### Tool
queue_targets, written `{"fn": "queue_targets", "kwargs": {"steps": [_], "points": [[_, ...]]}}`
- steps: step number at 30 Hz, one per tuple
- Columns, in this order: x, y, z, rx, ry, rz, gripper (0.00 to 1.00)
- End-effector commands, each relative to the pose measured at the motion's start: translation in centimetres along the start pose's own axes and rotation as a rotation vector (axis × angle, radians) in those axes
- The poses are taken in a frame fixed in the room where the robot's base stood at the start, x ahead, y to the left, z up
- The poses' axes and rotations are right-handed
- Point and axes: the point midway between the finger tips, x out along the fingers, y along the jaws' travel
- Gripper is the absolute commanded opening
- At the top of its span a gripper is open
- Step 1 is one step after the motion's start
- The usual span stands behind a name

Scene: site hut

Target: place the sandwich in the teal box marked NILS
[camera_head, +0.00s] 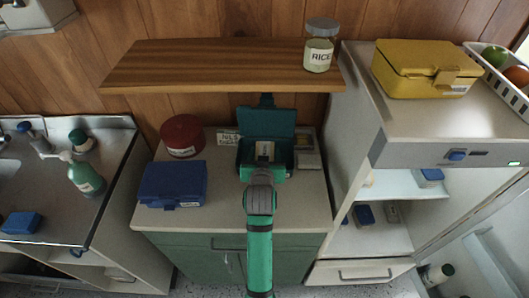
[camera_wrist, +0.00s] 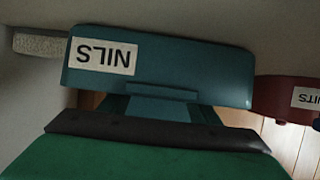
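The teal box (camera_head: 266,122) stands open on the green cabinet's counter, its lid raised at the back. In the wrist view a teal surface (camera_wrist: 200,75) carries an upside-down NILS label. A small pale and tan piece (camera_head: 264,150) shows at the box opening, just beyond my gripper (camera_head: 262,164); it may be the sandwich, but I cannot tell whether it is held or lies in the box. My gripper is over the front of the box. Its fingertips are hidden in both views, and its green body fills the bottom of the wrist view.
A red tin (camera_head: 182,135) and a closed blue box (camera_head: 173,184) stand left of the teal box. A small tray (camera_head: 306,150) lies at its right. A wooden shelf (camera_head: 210,65) with a RICE jar (camera_head: 319,48) overhangs behind. A white fridge (camera_head: 352,130) bounds the right.

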Motion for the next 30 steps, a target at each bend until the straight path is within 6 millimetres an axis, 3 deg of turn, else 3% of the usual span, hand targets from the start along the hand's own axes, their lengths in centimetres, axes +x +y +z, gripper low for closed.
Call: {"fn": "queue_targets", "kwargs": {"steps": [9,14,30], "points": [[0.0,1.1,0.0,0.006,-0.001,0.015,0.72],[-0.5,0.7,-0.3,0.003,-0.001,0.009,0.72],[-10.1,0.1,-0.3,0.000,0.001,0.001,0.72]]}}
